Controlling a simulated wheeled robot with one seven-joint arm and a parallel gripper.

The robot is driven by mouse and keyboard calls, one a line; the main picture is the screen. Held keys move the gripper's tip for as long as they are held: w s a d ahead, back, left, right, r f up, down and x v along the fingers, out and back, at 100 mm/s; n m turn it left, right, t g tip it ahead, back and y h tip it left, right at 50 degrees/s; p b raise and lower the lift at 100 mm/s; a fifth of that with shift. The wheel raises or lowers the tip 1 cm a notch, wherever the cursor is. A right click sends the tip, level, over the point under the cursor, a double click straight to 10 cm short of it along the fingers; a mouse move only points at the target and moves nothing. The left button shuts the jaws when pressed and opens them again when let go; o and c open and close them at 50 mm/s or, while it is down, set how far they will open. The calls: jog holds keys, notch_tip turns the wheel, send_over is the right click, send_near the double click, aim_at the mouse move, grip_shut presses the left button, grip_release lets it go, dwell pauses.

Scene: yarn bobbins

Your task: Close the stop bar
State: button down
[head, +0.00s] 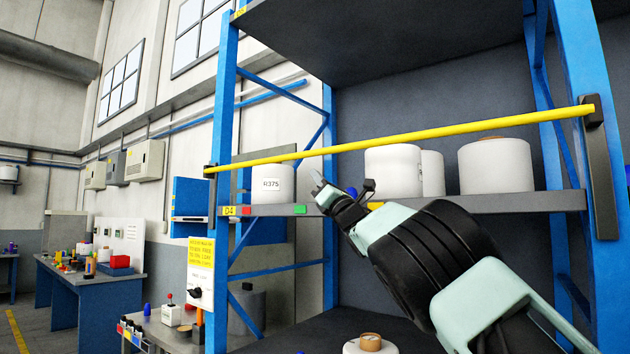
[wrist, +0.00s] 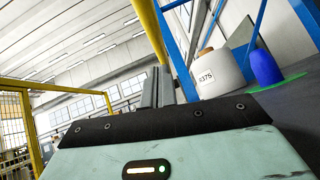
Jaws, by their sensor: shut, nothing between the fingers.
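The stop bar (head: 440,137) is a long yellow bar across the front of the shelf bay. Its left end is by the left blue post, and its right end is at a dark bracket (head: 601,165) on the right post. Whether either end is seated or latched I cannot tell. In the wrist view a yellow bar (wrist: 160,40) crosses the upper middle.
White bobbins stand on the shelf (head: 475,202) behind the bar: one labelled R375 (head: 272,184), others (head: 393,172) (head: 495,167) to the right. A blue object (wrist: 265,68) stands near R375. A workbench (head: 85,290) stands far left.

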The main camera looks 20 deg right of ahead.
jog(key=b+v, duration=0.5)
jog(key=v, duration=0.5)
jog(key=shift+f, duration=0.2)
notch_tip(320, 180, down, 15)
jog(key=w+d+m+g+h, duration=0.25)
jog(key=m+h, duration=0.85)
jog(key=m, duration=0.6)
jog(key=s+a+f+m+g+y, duration=0.1)
jog(key=s+a+f+m+g, duration=0.25)
jog(key=f, duration=0.35)
jog(key=s+a+f+m+g, duration=0.3)
jog(key=s+a+f+g, duration=0.15)
jog(key=f, duration=0.25)
jog(key=s+a+f+m+g+y, duration=0.15)
jog(key=s+a+f+g, duration=0.35)
jog(key=s, duration=0.5)
jog(key=s+a+f+m+g, duration=0.2)
jog(key=s+a+f+m, duration=0.3)
jog(key=s, duration=0.6)
jog(key=s+d+f+g+h, duration=0.1)
jog(key=s+d+f+g, duration=0.1)
jog(key=s, duration=0.9)
jog(key=s+d+f+g+h, duration=0.2)
jog(key=s+f+g, duration=0.2)
jog(key=s, duration=0.7)
jog(key=shift+f, duration=0.65)
